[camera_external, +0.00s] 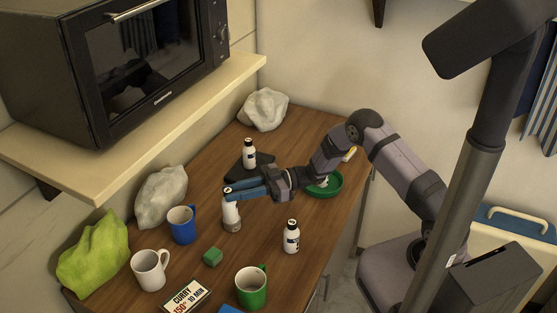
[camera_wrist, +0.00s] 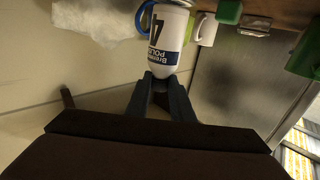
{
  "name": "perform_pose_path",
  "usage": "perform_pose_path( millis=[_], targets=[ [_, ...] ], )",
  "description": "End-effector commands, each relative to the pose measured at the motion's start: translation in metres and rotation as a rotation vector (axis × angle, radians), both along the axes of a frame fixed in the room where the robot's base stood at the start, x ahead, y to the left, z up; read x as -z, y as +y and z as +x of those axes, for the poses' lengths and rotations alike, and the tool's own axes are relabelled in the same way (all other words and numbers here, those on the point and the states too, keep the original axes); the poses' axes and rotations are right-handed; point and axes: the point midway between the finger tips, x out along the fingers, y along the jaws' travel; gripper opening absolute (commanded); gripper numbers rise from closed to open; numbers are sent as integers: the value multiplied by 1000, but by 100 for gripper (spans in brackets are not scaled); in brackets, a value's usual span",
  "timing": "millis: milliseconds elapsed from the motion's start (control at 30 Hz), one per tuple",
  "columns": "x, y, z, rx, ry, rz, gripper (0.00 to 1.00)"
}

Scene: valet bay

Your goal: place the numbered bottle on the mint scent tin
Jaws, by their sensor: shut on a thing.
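My gripper (camera_external: 232,191) has its blue fingers shut on a white bottle (camera_external: 230,213), near its black cap. In the wrist view the bottle (camera_wrist: 165,45) shows a large number 4 and a blue line, between my fingertips (camera_wrist: 164,82). The bottle looks upright in the outside view. A short, round, greyish tin (camera_external: 233,227) shows directly under it. I cannot tell whether the two touch, and I read no mint label. Two similar white bottles with dark caps stand apart, one on a dark mat (camera_external: 249,153) and one nearer the front (camera_external: 291,237).
A blue mug (camera_external: 182,225), a white mug (camera_external: 150,270) and a green mug (camera_external: 251,288) stand nearby. A green bowl (camera_external: 332,190) sits below my wrist. Crumpled bags line the wall.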

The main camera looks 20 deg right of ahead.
Motion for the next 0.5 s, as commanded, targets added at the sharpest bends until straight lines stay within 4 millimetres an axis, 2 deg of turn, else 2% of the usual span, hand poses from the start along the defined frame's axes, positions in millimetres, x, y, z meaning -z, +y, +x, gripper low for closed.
perform_pose_path(
  millis=[467,500],
  targets=[
    [6,0,0,0,-2,1,0],
    [6,0,0,0,-1,0,28]
  ],
)
